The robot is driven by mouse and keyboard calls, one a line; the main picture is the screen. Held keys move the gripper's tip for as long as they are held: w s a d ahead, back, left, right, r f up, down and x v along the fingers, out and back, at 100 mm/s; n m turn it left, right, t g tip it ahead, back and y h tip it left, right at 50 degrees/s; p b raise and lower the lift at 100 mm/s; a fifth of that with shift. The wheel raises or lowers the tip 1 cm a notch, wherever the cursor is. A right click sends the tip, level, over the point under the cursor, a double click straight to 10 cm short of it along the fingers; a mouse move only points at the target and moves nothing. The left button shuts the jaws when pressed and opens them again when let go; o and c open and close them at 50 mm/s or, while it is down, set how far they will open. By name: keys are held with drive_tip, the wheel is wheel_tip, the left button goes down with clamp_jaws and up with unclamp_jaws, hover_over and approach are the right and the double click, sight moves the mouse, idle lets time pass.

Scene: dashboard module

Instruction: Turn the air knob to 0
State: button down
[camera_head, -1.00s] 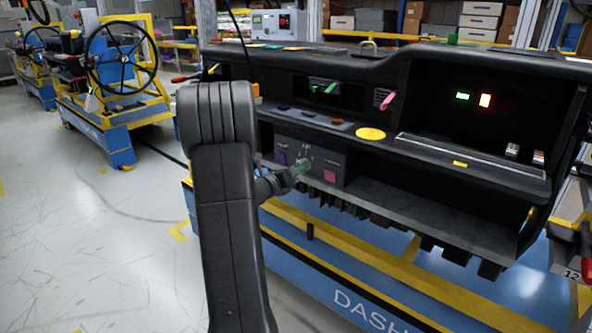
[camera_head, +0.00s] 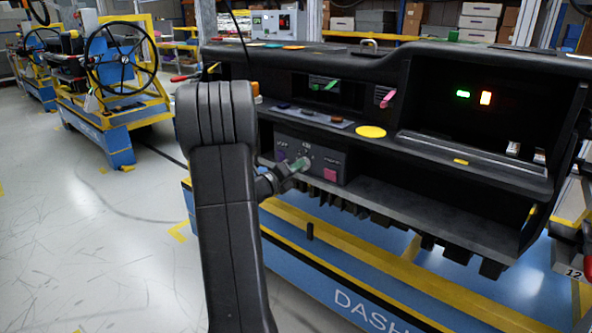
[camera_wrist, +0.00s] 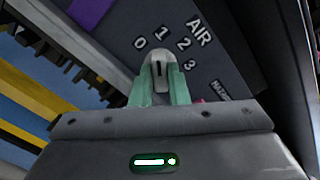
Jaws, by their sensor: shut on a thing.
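The air knob (camera_wrist: 159,64) is a pale grey round-ended knob with a dark pointer line, on a dark panel (camera_wrist: 215,70) lettered AIR with the figures 0, 1, 2 and 3. In the wrist view its pointer line runs nearly straight up, roughly toward the 1; the 0 is to the left of that. My gripper (camera_wrist: 160,82) has its two green fingers on either side of the knob, shut on it. In the head view my gripper (camera_head: 299,165) reaches the left control panel (camera_head: 326,157) of the dashboard, where the knob itself is mostly hidden.
A pink square (camera_head: 330,174) is on the panel right of my gripper. Above is a ledge with a yellow disc (camera_head: 370,132). An open lower shelf (camera_head: 430,200) lies to the right. A blue and yellow cart (camera_head: 350,270) carries the dashboard.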

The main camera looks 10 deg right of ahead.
drive_tip(key=shift+f+n+p, duration=0.1)
drive_tip(key=shift+n+p, duration=0.6)
drive_tip(key=shift+n, duration=2.9)
drive_tip(key=c, duration=1.4)
unclamp_jaws()
drive_tip(key=shift+a, duration=0.1)
drive_tip(key=v, duration=1.3)
drive_tip(key=shift+s+a, duration=0.25)
drive_tip(key=shift+a, duration=0.05)
drive_tip(key=shift+d, duration=0.1)
